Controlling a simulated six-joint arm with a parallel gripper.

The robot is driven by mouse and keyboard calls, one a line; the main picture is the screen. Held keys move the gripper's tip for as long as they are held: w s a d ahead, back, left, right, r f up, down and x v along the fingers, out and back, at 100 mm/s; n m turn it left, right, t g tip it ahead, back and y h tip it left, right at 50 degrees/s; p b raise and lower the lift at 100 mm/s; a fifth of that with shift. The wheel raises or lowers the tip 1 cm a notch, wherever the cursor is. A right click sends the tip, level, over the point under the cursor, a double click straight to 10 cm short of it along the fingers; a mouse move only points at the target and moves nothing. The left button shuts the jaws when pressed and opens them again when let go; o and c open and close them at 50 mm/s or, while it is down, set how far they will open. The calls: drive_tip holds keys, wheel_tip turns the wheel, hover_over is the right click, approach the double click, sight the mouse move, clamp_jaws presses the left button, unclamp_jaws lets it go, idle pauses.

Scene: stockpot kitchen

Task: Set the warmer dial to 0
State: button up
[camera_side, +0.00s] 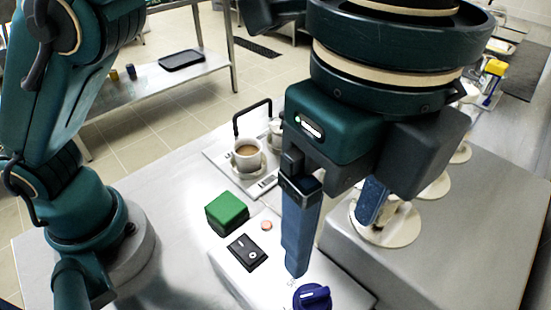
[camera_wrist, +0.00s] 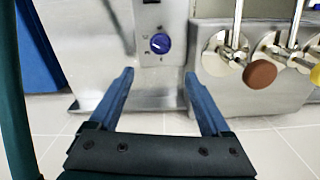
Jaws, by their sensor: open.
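The warmer dial is a dark blue knob with a white pointer line. It shows at the bottom edge of the side view (camera_side: 312,297) and at the top centre of the wrist view (camera_wrist: 160,44), on a pale panel. Small marks surround it, but the numbers are too small to read, so I cannot tell its setting. My gripper (camera_side: 332,246) has its two blue fingers spread wide with nothing between them. In the wrist view my gripper (camera_wrist: 159,74) is centred on the dial, with the fingertips apart from it, one on each side.
A green block (camera_side: 227,212), a black rocker switch (camera_side: 247,252) and a small orange button (camera_side: 266,225) sit near the dial. A coffee cup (camera_side: 247,156) stands behind them. Levers with a brown knob (camera_wrist: 260,74) and a yellow knob stand to the right.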

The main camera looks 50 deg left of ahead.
sight(315, 293)
wheel_tip(315, 293, down, 16)
drive_tip(key=shift+r, duration=0.25)
idle(0.6)
clamp_jaws()
